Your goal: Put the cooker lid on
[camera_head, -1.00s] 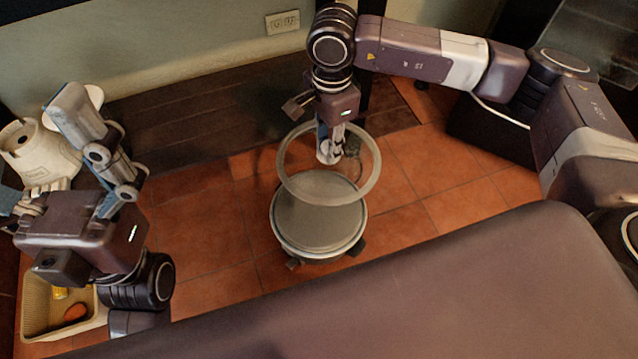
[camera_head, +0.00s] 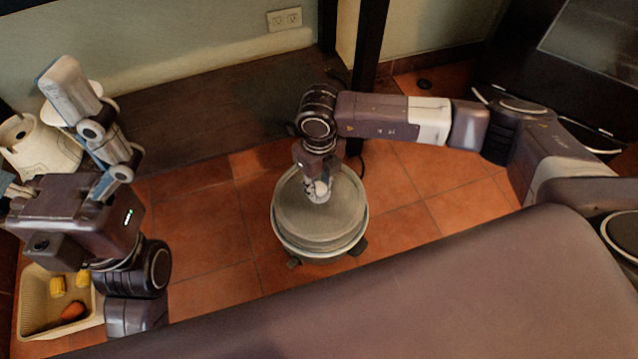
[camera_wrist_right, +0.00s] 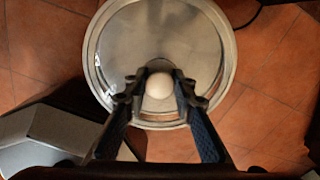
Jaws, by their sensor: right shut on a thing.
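The round grey cooker (camera_head: 320,248) stands on the tiled floor in the middle of the head view. Its lid (camera_head: 340,205), a metal-rimmed disc, lies over the cooker's top and hides its opening. The lid looks nearly level and centred; I cannot tell whether its rim is fully seated. My right gripper (camera_head: 318,192) points down at the lid's middle, shut on its pale knob. In the right wrist view the knob (camera_wrist_right: 159,86) sits between the fingers, with the lid (camera_wrist_right: 125,45) around it. My left gripper (camera_head: 70,130) is at the left, fingers spread and empty, away from the cooker.
A cream crate (camera_head: 28,318) with corn and a reddish item stands at lower left. A white appliance (camera_head: 45,155) is behind my left gripper. A dark wooden platform (camera_head: 200,115) runs along the wall, with a dark post (camera_head: 368,60). The tiles right of the cooker are clear.

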